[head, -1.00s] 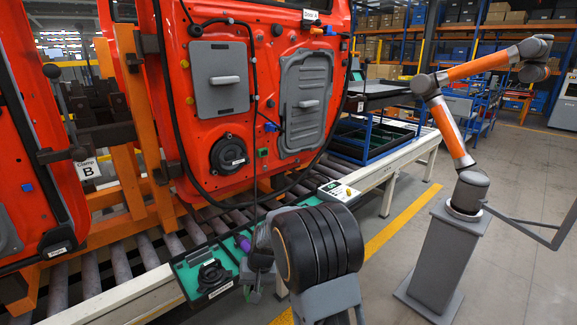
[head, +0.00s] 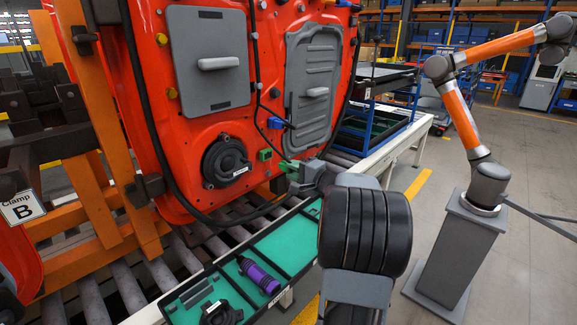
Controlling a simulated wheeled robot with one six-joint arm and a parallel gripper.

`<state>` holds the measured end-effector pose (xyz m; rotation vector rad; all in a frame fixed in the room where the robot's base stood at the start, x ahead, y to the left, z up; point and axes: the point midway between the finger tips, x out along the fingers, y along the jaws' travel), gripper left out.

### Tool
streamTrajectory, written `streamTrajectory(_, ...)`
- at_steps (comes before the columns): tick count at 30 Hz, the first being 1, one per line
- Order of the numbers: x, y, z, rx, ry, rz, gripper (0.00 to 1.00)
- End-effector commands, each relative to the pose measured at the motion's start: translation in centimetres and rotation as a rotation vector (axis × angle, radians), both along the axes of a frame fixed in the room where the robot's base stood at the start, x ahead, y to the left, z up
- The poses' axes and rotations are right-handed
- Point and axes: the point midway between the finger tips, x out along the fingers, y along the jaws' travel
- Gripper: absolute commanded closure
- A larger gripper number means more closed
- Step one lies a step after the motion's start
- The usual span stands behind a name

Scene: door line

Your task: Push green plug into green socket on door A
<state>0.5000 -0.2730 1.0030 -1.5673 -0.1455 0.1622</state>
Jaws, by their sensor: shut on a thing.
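The red-orange door (head: 180,130) hangs in front of me. A small green socket (head: 265,155) sits low on it, right of the round black speaker (head: 227,160). My grey gripper (head: 292,180) is at the lower part of the door, just right of and below the socket. It is shut on a green plug (head: 287,166), of which only a small part shows at the jaws. The plug is close to the socket, with a small gap seen between them in the picture. My thick dark wrist stands in front on the right and hides part of the gripper.
A teal-lined tray (head: 285,245) below the door holds a purple cylinder (head: 258,276) and a black round part (head: 220,313). A blue connector (head: 277,123) and black cables are on the door. Another orange arm (head: 458,105) stands on a pedestal at right.

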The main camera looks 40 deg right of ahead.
Motion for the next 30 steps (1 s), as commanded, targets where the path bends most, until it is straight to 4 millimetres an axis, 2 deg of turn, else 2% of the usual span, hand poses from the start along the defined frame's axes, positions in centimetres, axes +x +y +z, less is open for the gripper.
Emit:
streamTrajectory(5,0.6,-0.5,0.6,0.003,-0.012,-0.02,1.0)
streamTrajectory(19,4.5,0.2,0.6,0.004,-0.009,-0.018,1.0)
streamTrajectory(30,5.4,0.5,0.5,0.003,-0.011,-0.018,1.0)
